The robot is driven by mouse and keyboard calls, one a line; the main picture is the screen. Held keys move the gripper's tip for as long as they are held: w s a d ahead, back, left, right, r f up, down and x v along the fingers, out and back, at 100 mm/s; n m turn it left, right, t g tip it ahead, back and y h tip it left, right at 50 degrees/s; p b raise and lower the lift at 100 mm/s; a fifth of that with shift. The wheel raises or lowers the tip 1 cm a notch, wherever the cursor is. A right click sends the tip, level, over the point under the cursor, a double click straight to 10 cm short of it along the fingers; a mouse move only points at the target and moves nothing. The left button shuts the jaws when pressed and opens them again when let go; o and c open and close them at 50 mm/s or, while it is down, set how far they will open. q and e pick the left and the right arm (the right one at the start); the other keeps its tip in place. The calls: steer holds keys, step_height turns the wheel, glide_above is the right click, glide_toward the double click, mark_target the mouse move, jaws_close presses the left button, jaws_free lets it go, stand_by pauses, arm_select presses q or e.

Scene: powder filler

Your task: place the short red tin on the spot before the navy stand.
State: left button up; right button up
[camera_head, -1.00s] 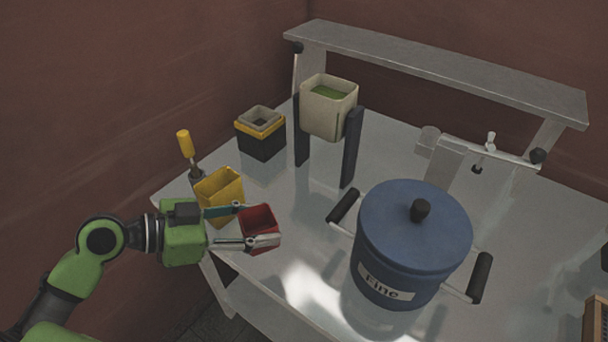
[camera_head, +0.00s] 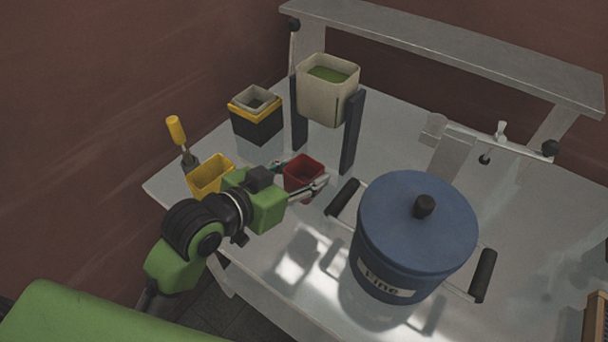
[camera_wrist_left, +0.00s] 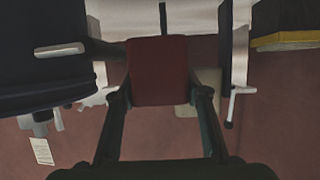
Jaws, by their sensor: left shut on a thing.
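The short red tin (camera_head: 303,174) is upright between the fingers of my left gripper (camera_head: 304,176), which is shut on it. The tin also shows in the middle of the left wrist view (camera_wrist_left: 158,72), between both fingers. It is in front of the navy stand, whose two dark posts (camera_head: 352,133) flank a beige container (camera_head: 327,98) with green contents. The tin's base is partly hidden by the gripper, so I cannot tell whether it touches the table. The spot before the stand shows no clear marking. My right gripper is out of view.
A large blue pot (camera_head: 415,235) labelled "Fine" stands close on the right, its black handle (camera_head: 343,197) near the fingertips. A yellow tin (camera_head: 209,174) and a yellow-handled tool (camera_head: 177,131) are at left. A black-and-yellow stack (camera_head: 256,118) stands behind. Bare table (camera_head: 290,255) lies in front.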

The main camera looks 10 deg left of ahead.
arm_select(q)
steer(key=shift+w+d+r+n+y, duration=0.1)
steer(key=shift+w+r+n+y, duration=0.05)
steer(key=shift+r, duration=0.25)
steer(key=shift+w+d+r+n+y, duration=0.1)
steer(key=shift+w+r+n+y, duration=0.05)
steer(key=shift+r, duration=0.25)
steer(key=shift+w+a, duration=0.1)
steer(key=shift+w, duration=0.25)
steer(key=w+f, duration=0.3)
steer(key=w, duration=0.1)
steer(key=w+a+f+p, duration=0.1)
steer(key=w+f, duration=0.2)
steer(key=w, duration=0.1)
steer(key=w+a+f+p, duration=0.1)
steer(key=w+f, duration=0.2)
steer(key=w, duration=0.1)
steer(key=shift+w+a, duration=0.2)
steer(key=shift+a, duration=0.05)
steer(key=shift+w+f, duration=0.35)
steer(key=shift+f, duration=0.1)
step_height(320, 180, down, 2)
steer(key=shift+f+p, duration=0.15)
steer(key=shift+p, duration=0.55)
steer(key=shift+f, duration=0.4)
